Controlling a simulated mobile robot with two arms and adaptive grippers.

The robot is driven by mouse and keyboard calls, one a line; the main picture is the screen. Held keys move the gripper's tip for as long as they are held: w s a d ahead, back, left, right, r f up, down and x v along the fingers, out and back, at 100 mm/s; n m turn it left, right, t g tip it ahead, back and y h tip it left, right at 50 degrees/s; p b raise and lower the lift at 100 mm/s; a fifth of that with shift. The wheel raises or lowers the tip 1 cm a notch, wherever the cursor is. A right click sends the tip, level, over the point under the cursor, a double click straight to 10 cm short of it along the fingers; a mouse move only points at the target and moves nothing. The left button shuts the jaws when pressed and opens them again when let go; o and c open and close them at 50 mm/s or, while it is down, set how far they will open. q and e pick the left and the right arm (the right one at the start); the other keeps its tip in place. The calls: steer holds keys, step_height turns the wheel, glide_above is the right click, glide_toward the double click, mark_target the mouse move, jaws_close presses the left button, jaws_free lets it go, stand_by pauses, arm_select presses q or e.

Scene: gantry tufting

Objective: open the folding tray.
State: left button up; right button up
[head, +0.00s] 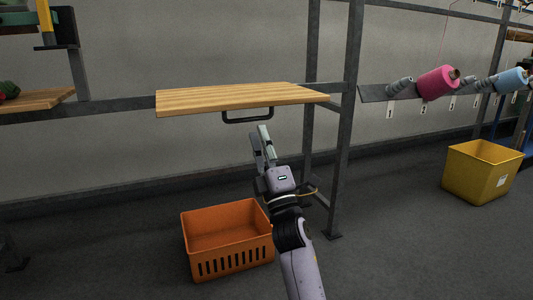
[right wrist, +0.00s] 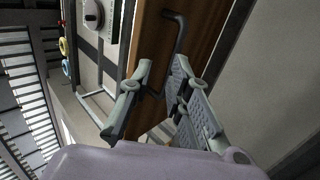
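The folding tray (head: 235,97) is a flat wooden board, lying about level against the grey metal frame. A black U-shaped handle (head: 247,121) hangs at its near edge, right of the middle. My right gripper (head: 262,134) is just below the handle, its fingers pointing up toward it. In the right wrist view the gripper (right wrist: 163,66) has its two fingers apart with nothing held. There the handle (right wrist: 181,35) shows beyond the fingertips, against the wooden tray (right wrist: 150,40), and part of it is hidden behind the fingers. My left gripper is not in view.
An orange crate (head: 226,260) stands on the floor below the tray. A frame post (head: 343,150) rises close to the right of my arm. A yellow bin (head: 480,172) stands at the far right, below pink (head: 436,82) and blue yarn cones (head: 509,80).

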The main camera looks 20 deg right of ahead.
steer(key=v, duration=0.4)
steer(key=shift+f, duration=0.15)
